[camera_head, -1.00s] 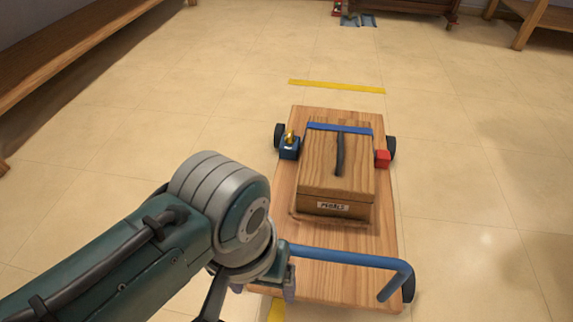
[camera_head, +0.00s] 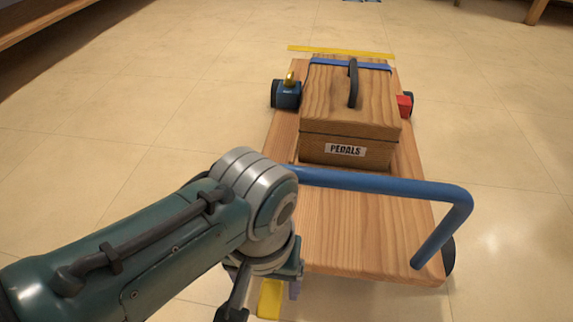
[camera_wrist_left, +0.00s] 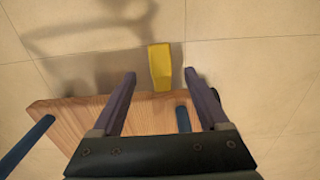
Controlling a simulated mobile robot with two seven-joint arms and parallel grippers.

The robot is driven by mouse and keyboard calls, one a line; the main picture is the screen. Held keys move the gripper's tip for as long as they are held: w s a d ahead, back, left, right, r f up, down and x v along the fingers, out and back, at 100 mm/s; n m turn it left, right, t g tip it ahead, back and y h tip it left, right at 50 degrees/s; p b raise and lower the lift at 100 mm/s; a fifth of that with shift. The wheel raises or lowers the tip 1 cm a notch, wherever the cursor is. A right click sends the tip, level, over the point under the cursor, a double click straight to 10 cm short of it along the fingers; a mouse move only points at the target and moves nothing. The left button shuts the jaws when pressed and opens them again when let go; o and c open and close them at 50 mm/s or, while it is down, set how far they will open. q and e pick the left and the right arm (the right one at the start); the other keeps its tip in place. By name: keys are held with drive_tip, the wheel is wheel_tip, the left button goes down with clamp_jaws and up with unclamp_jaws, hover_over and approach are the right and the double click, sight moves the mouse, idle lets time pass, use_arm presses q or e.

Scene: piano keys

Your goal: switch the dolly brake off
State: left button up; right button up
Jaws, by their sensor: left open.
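The dolly is a wooden platform (camera_head: 340,225) with a blue bar handle (camera_head: 385,183) across its near end. A yellow pedal-like piece (camera_head: 270,298) sticks out at its near left edge; it may be the brake. In the left wrist view this yellow piece (camera_wrist_left: 161,67) shows between and just beyond the fingertips. My left gripper (camera_head: 272,278) is open and empty, above the dolly's near left corner. In the left wrist view its two fingers (camera_wrist_left: 160,85) are spread apart. I cannot tell whether they touch anything. My right gripper is not in view.
A wooden box labelled PEDALS (camera_head: 345,115) sits on the dolly under a blue strap. A yellow strip (camera_head: 340,52) lies on the floor beyond. The floor around is clear.

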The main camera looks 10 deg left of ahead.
sight(270, 302)
use_arm(q)
wheel_tip(270, 302, down, 6)
drive_tip(key=b, duration=0.5)
drive_tip(key=shift+f, duration=0.2)
drive_tip(key=shift+r, duration=0.1)
clamp_jaws()
idle(0.8)
